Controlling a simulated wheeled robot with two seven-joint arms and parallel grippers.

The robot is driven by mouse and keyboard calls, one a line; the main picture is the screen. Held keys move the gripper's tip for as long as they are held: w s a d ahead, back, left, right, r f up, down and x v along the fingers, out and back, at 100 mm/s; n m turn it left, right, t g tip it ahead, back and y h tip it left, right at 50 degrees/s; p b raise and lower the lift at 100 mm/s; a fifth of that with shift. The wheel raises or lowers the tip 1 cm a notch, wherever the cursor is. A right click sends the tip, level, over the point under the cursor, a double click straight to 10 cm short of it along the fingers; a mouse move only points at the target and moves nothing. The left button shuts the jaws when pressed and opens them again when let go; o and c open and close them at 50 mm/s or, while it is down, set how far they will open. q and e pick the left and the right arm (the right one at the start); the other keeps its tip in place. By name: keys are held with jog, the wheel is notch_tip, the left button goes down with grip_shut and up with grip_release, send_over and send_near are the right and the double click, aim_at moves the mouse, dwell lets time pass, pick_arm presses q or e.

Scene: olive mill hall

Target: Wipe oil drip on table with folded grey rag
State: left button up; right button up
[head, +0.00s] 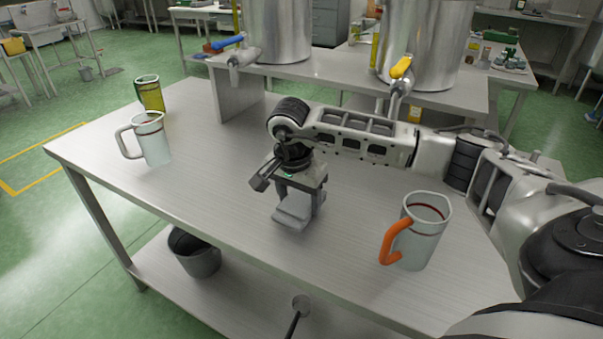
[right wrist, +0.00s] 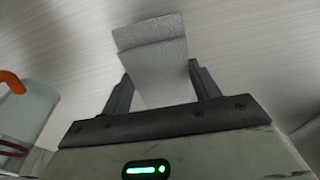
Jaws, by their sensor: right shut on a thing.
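The folded grey rag (head: 291,217) is between the fingers of my right gripper (head: 298,204), low over the middle of the metal table (head: 220,190). The right gripper points down and is shut on the rag. In the right wrist view the rag (right wrist: 155,62) sticks out past the fingertips, with a fold line across it. I cannot tell whether the rag touches the tabletop. No oil drip is visible in either view; the gripper and rag hide part of the table. My left gripper is not in view.
A jug with an orange handle (head: 422,235) stands right of the gripper, near the front edge. A pale-handled jug (head: 153,143) and a yellow-green container (head: 150,93) stand at left. Steel tanks with blue (head: 228,42) and yellow (head: 401,67) taps stand behind. A bucket (head: 195,256) sits below.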

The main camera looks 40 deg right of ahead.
jog(key=shift+w+r+p, duration=0.1)
jog(key=shift+r+p, duration=0.4)
jog(key=shift+r, duration=0.4)
jog(key=shift+r+p, duration=1.25)
jog(key=shift+r, duration=0.8)
jog(key=shift+a, duration=0.1)
